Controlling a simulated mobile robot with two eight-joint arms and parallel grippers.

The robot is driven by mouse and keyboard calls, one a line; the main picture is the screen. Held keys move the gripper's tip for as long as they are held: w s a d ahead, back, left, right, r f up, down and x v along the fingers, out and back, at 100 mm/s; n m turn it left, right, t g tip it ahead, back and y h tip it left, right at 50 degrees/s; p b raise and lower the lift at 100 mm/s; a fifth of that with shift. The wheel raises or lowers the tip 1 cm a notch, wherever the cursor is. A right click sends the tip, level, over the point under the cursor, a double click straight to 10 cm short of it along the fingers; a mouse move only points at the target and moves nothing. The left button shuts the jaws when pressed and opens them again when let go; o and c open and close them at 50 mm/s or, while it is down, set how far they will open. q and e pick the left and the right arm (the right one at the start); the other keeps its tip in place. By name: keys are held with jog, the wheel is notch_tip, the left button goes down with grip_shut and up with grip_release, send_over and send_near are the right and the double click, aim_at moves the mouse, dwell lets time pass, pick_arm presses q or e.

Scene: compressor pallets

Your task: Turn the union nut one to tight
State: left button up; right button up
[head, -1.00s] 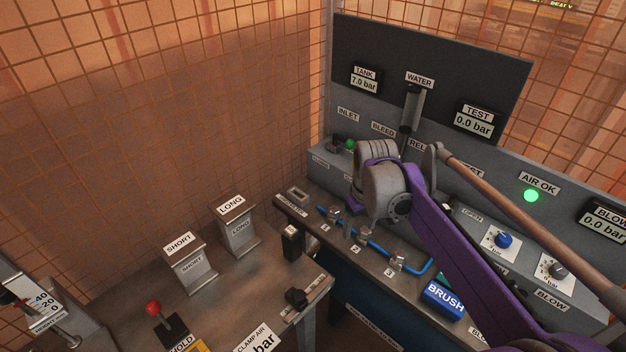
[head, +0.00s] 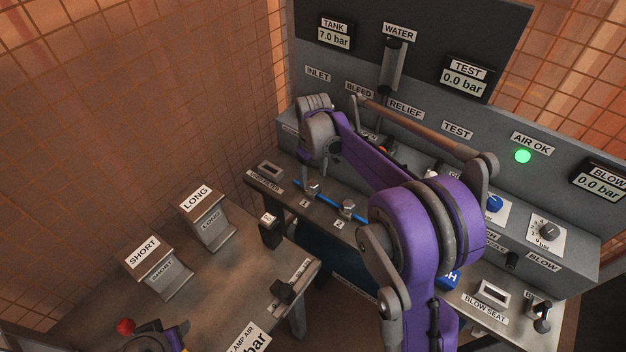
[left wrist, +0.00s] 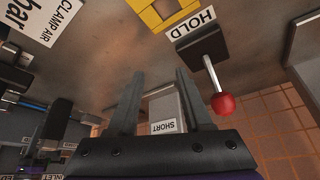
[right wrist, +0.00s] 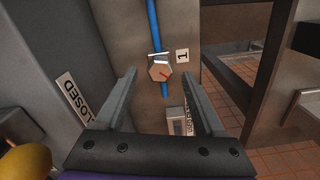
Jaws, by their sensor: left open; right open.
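Union nut one (right wrist: 160,72) is a hexagonal metal nut on a blue pipe (right wrist: 153,20), beside the label 1 (right wrist: 182,56). A red mark shows on its face, with white marks just above it. In the head view the nut (head: 313,187) is small, on the bench below my right wrist. My right gripper (right wrist: 158,76) is open, its fingers either side of the nut in the picture; contact cannot be told. My left gripper (left wrist: 160,74) is open and empty, above the left table near the SHORT block (left wrist: 165,108).
A red-knobbed HOLD lever (left wrist: 222,103) stands close to my left gripper. The LONG block (head: 212,228) stands on the left table. A second nut (head: 348,207) sits farther along the pipe. The valve panel (head: 290,125) rises behind the bench. My right arm hides part of the bench.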

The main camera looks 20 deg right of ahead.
aim_at(313, 186)
jog(key=shift+f, duration=1.25)
grip_shut()
